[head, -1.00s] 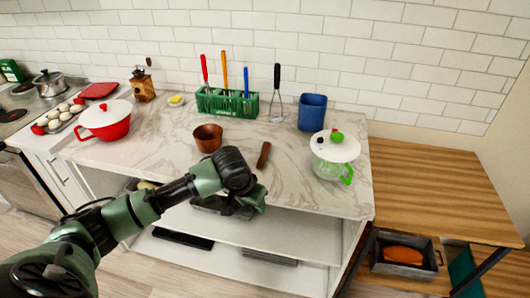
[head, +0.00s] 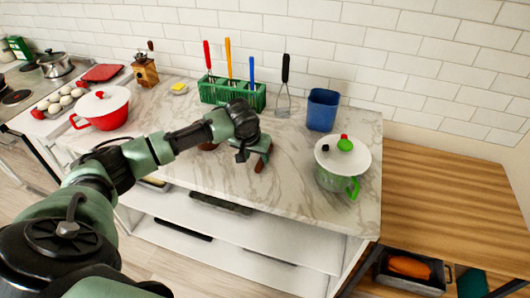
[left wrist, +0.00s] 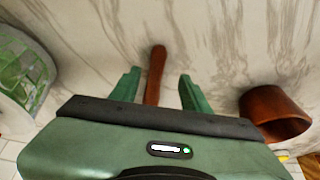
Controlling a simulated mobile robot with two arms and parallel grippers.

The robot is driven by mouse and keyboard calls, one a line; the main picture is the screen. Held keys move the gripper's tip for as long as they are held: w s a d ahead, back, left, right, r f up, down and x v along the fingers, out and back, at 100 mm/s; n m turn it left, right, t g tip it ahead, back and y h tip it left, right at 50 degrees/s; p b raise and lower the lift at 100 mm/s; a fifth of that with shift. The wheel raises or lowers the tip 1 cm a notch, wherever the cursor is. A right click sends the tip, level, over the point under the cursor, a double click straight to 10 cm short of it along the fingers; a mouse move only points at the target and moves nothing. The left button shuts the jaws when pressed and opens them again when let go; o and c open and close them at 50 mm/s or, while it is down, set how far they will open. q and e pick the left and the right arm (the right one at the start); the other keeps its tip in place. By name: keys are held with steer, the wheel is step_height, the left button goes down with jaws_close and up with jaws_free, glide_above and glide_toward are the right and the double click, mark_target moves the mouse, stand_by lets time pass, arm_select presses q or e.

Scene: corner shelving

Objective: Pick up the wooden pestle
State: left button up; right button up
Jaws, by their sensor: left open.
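The wooden pestle (head: 260,166) is a short reddish-brown stick lying on the marble counter. My left gripper (head: 257,153) is just above it, partly covering it in the head view. In the left wrist view the pestle (left wrist: 155,68) lies between the two green fingers of the open gripper (left wrist: 159,88), with a gap on each side and its end beyond the fingertips. The gripper does not hold it. My right gripper is not in view.
A brown cup (left wrist: 272,110) stands beside the gripper, mostly hidden by my arm in the head view. A green utensil rack (head: 232,95) is behind, with a blue container (head: 322,110) and a white-lidded green pot (head: 340,168) to the right. Counter front is clear.

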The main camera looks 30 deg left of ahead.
mark_target(260, 162)
arm_select(q)
steer(key=x, duration=0.2)
steer(key=shift+w+d+f+p, duration=0.2)
steer(key=shift+f+p, duration=0.2)
steer(key=shift+x, duration=0.8)
jaws_close()
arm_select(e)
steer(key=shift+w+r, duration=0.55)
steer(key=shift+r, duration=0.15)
arm_select(q)
steer(key=shift+r, duration=0.15)
